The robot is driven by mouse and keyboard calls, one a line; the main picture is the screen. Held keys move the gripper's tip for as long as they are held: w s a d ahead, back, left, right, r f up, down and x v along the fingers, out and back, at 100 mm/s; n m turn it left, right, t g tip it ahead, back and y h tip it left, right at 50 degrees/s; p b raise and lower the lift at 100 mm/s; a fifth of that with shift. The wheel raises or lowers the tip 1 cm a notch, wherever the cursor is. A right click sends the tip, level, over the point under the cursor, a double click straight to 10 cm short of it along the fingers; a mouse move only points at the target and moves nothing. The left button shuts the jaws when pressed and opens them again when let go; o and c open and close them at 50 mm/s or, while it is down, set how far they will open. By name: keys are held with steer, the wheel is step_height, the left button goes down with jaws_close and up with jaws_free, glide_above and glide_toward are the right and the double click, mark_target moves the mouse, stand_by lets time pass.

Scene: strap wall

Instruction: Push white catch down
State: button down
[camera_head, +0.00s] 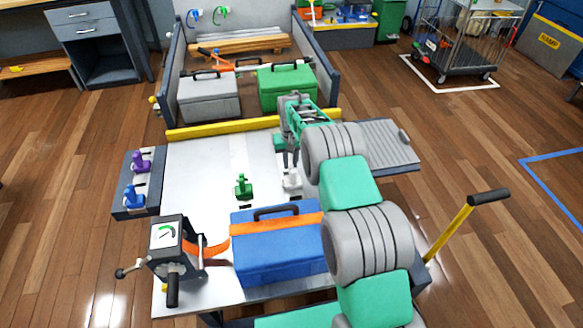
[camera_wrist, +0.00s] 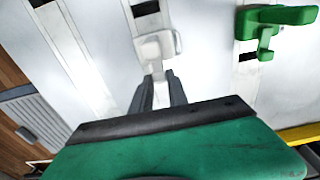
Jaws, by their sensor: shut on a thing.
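The white catch (camera_head: 292,181) sits on the pale panel, right of a green catch (camera_head: 243,187). In the wrist view the white catch (camera_wrist: 155,47) is straight ahead of my gripper (camera_wrist: 160,84). The two dark fingers are close together on a small pale part at the near end of the white catch. In the head view my gripper (camera_head: 290,163) comes down from above onto the white catch, and my arm covers the area to its right. The green catch also shows at the upper right of the wrist view (camera_wrist: 268,25).
A blue case (camera_head: 275,250) with an orange strap stands in front of the catches. A grey case (camera_head: 209,98) and a green case (camera_head: 286,86) stand behind a yellow bar (camera_head: 225,127). Purple (camera_head: 140,162) and blue (camera_head: 133,196) catches are at the left. A ratchet box (camera_head: 170,245) is front left.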

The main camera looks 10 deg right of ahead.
steer(key=shift+w+f+g+b, duration=0.45)
steer(key=shift+g+b, duration=0.35)
steer(key=shift+b, duration=0.45)
steer(key=shift+w+g+b, duration=0.1)
steer(key=shift+g+b, duration=0.3)
steer(key=shift+b, duration=0.35)
steer(key=c, duration=1.3)
jaws_free()
steer(key=shift+r, duration=0.1)
